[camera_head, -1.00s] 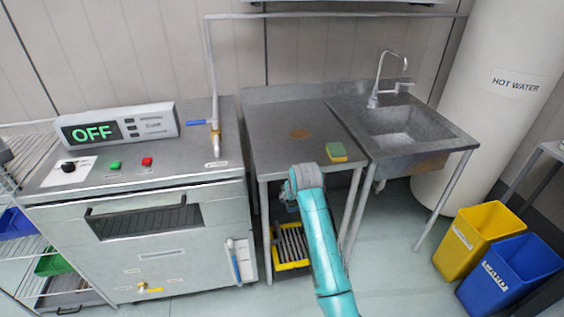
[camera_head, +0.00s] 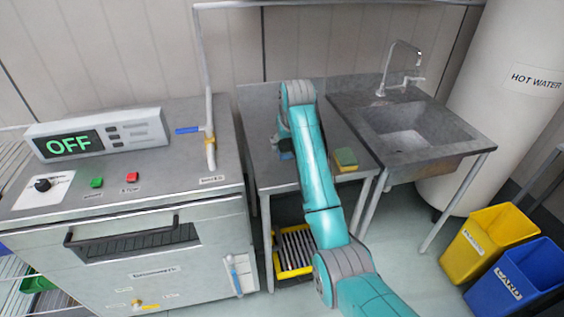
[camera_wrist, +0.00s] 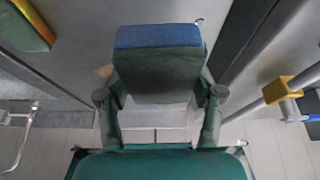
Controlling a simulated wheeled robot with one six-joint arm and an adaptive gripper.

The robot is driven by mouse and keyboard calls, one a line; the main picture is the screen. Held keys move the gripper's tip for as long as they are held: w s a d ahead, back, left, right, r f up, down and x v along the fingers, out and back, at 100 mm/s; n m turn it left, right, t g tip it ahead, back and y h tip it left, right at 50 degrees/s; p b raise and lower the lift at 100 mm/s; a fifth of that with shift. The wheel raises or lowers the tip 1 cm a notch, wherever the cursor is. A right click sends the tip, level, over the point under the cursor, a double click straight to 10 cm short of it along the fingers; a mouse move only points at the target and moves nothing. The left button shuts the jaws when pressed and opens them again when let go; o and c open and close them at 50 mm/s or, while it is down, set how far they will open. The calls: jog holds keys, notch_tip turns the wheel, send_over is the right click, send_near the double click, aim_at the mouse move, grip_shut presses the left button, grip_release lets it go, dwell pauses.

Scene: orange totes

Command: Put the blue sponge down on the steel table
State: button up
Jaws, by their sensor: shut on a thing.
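The blue sponge (camera_wrist: 158,37), blue at one end and dull green on its broad face, sits between the two fingers of my gripper (camera_wrist: 160,95) in the wrist view. My gripper is shut on it. In the head view my gripper (camera_head: 284,148) is over the left-middle part of the steel table (camera_head: 259,128). My own arm hides part of the table there, and the sponge is hard to make out. I cannot tell whether the sponge touches the tabletop.
A green and yellow sponge (camera_head: 346,159) lies at the table's front right; it also shows in the wrist view (camera_wrist: 28,22). The sink (camera_head: 408,130) adjoins on the right, the machine reading OFF (camera_head: 150,240) stands left. A blue-handled pipe valve (camera_head: 190,130) rises between.

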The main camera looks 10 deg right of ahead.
aim_at(285, 170)
jog(key=shift+w, duration=0.35)
jog(key=shift+w+f, duration=0.1)
jog(key=shift+f, duration=0.25)
notch_tip(285, 170, down, 9)
jog(key=shift+f, duration=0.1)
jog(key=shift+f, duration=0.1)
jog(key=o, duration=1)
jog(key=v, duration=1.2)
